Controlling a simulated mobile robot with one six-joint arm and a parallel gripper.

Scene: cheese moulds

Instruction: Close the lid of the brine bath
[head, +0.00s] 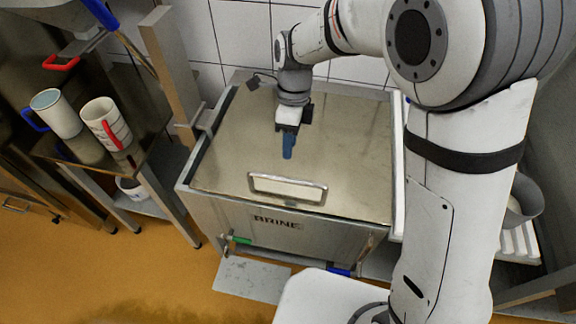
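The brine bath (285,222) is a steel box marked "BRINE" in the middle of the head view, against the tiled wall. Its steel lid (235,150) lies flat or nearly flat over the top. A dark strip shows along the left side between lid and rim. A pale bar handle (318,194) is at the lid's front edge. My gripper (288,152) points down over the middle of the lid, behind the handle, with blue fingertips. The fingers overlap in this view, so their opening is hidden. I cannot tell whether they touch the lid. No object shows in them.
Two mugs, one with a blue handle (56,113) and one with a red handle (103,122), stand on a dark shelf at left. A green-handled tap (238,240) sticks out low on the bath's front. A grey container (527,196) is at right. Orange floor (130,280) is open at front left.

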